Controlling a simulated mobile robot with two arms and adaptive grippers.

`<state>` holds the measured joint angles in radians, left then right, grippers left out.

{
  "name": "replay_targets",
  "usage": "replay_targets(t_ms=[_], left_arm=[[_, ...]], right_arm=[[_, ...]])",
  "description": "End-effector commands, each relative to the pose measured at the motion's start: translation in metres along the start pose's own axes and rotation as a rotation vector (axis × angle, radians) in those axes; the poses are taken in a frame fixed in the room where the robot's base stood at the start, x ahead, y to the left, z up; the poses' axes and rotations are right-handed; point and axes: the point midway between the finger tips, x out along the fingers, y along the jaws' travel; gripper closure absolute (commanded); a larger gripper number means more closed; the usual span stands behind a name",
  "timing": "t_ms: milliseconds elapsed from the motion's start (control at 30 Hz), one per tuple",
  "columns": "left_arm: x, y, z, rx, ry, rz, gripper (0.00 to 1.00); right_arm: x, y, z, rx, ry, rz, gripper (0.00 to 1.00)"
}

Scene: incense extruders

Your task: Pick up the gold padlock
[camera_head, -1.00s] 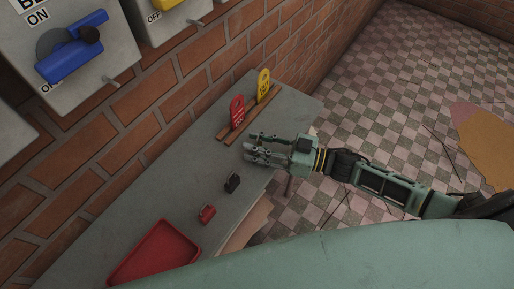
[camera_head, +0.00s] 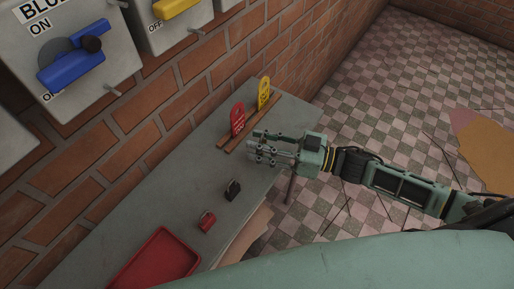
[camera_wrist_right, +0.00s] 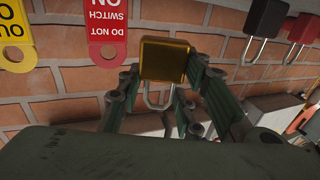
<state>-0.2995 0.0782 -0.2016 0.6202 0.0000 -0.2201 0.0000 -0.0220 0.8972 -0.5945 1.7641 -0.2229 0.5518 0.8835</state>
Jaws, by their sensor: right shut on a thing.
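The gold padlock (camera_wrist_right: 164,60) is between the fingers of my right gripper in the right wrist view, with its silver shackle toward the palm. The right gripper (camera_wrist_right: 158,84) is shut on its body. In the head view the right gripper (camera_head: 258,148) is over the far end of the grey shelf, close to the wooden rack; the padlock is hidden there by the fingers. My left gripper is not in view.
A black padlock (camera_head: 232,190) and a red padlock (camera_head: 207,221) stand on the grey shelf (camera_head: 185,185), with a red tray (camera_head: 160,262) at the near end. Red (camera_head: 237,119) and yellow (camera_head: 264,93) tags stand in the wooden rack (camera_head: 228,146). A brick wall runs behind.

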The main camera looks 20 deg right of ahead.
Motion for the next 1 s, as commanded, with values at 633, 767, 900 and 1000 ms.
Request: replay_targets(t_ms=[633, 767, 900, 1000], left_arm=[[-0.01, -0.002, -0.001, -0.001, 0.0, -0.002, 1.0], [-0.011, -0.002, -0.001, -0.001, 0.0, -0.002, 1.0], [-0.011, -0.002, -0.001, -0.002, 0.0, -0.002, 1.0], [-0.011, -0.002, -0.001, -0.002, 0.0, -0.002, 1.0]], right_arm=[[-0.096, -0.024, -0.057, 0.002, -0.007, -0.001, 1.0], [-0.1, -0.024, -0.06, 0.003, -0.004, -0.001, 1.0], [-0.102, -0.024, -0.06, 0.002, -0.004, -0.001, 1.0], [-0.102, -0.024, -0.06, 0.001, -0.004, -0.001, 1.0]])
